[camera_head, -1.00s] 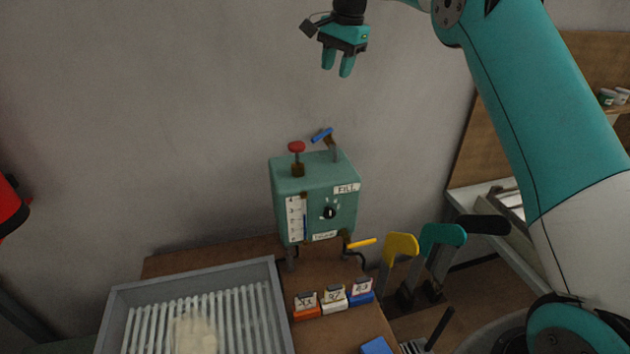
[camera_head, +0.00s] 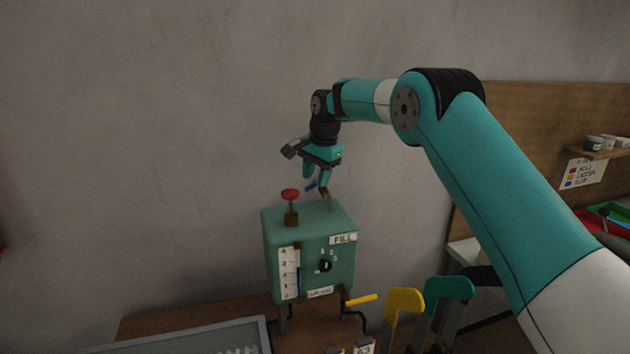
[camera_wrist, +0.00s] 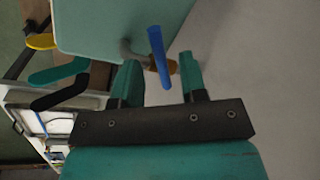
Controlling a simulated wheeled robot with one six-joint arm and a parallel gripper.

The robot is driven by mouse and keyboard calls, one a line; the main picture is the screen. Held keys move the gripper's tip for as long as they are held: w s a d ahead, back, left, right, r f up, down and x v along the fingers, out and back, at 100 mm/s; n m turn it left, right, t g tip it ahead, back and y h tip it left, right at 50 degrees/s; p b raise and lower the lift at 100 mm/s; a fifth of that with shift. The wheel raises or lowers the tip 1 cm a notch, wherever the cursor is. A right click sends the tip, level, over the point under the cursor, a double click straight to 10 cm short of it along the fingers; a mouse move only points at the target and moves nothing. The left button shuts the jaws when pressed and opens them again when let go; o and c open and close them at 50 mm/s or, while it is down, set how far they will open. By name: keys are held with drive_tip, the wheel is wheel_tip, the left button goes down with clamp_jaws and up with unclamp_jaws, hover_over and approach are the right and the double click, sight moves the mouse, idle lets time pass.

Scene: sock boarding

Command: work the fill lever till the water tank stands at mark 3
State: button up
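The green water tank (camera_head: 312,235) stands on legs on the brown table. Its white gauge (camera_head: 288,273) has a blue column (camera_head: 299,283) whose top looks to be between marks 2 and 3; it is too small to read exactly. The fill lever with its blue handle (camera_head: 311,186) rises from the tank's top, above the FILL label (camera_head: 343,239). My gripper (camera_head: 316,177) is open, pointing down at the handle. In the wrist view the blue handle (camera_wrist: 158,57) shows between the two spread fingers (camera_wrist: 160,75), with gaps on both sides.
A red-topped knob (camera_head: 290,195) stands on the tank beside the lever. A dial (camera_head: 326,266) is on its front, and a yellow-handled drain lever (camera_head: 361,300) sticks out below. A grey tray (camera_head: 200,340) lies front left.

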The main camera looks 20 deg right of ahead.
drive_tip(key=shift+w+f, duration=0.1)
drive_tip(key=shift+f, duration=0.55)
clamp_jaws()
drive_tip(key=shift+a+r+p, duration=0.1)
drive_tip(key=shift+p, duration=0.25)
drive_tip(key=shift+w+a+r+m+p, duration=0.1)
drive_tip(key=shift+w+a+m+p, duration=0.1)
drive_tip(key=shift+m+p, duration=0.4)
drive_tip(key=shift+w+a+m+p, duration=0.1)
drive_tip(key=shift+w+m+p, duration=0.15)
drive_tip(key=shift+m+p, duration=0.5)
drive_tip(key=shift+w+a+m+h+p, duration=0.1)
drive_tip(key=shift+w+m+h+p, duration=0.25)
drive_tip(key=shift+m, duration=0.35)
drive_tip(key=shift+w+m+h+p, duration=0.1)
drive_tip(key=shift+w+m+p, duration=0.1)
drive_tip(key=shift+m+p, duration=0.4)
drive_tip(key=shift+w+a+m+h+p, duration=0.1)
drive_tip(key=shift+w+m+h+p, duration=0.15)
drive_tip(key=shift+m, duration=0.6)
drive_tip(key=shift+w, duration=0.1)
